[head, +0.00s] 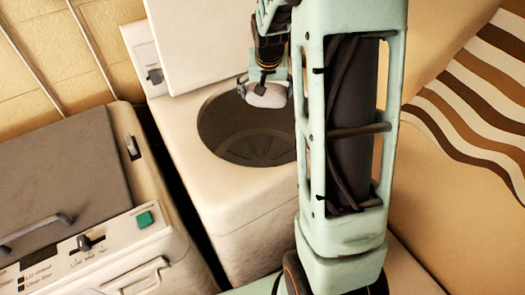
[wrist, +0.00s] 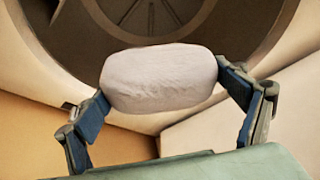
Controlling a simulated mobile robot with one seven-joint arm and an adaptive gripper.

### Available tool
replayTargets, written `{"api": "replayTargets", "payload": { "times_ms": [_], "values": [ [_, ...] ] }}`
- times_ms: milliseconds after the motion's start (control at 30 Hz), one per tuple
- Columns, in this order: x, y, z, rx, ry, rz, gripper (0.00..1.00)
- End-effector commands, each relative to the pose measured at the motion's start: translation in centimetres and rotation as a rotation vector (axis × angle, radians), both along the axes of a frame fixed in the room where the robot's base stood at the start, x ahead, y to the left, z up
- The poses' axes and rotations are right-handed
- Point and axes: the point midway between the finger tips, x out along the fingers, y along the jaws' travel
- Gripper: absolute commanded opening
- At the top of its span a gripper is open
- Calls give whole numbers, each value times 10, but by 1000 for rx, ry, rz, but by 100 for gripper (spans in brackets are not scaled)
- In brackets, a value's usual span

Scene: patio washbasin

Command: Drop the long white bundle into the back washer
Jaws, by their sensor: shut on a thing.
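The white bundle (wrist: 160,78) is a smooth, elongated, pale roll. My gripper (wrist: 163,92) is shut on it, with a finger at each end in the wrist view. In the head view the bundle (head: 267,95) hangs from my gripper (head: 268,82) over the round opening of the back washer (head: 185,140). The washer's lid (head: 200,40) is raised. Its dark, ribbed drum (head: 245,150) shows below the bundle, and also behind it in the wrist view (wrist: 230,25). My arm covers the right part of the opening in the head view. I cannot tell the bundle's exact height.
A second machine with a closed grey lid (head: 60,175) and a control panel (head: 90,245) stands at the front left, with a dark gap between the two. A tiled wall is behind. A striped cloth (head: 475,95) lies at the right.

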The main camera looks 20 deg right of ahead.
Motion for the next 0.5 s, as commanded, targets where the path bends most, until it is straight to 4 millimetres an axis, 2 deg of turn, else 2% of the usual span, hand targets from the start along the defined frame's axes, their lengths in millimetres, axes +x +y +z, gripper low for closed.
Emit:
{"api": "replayTargets", "payload": {
  "times_ms": [300,500],
  "values": [
    [1,0,-38,-1,-2,0,50],
    [1,0,-51,0,-2,0,50]
  ]
}}
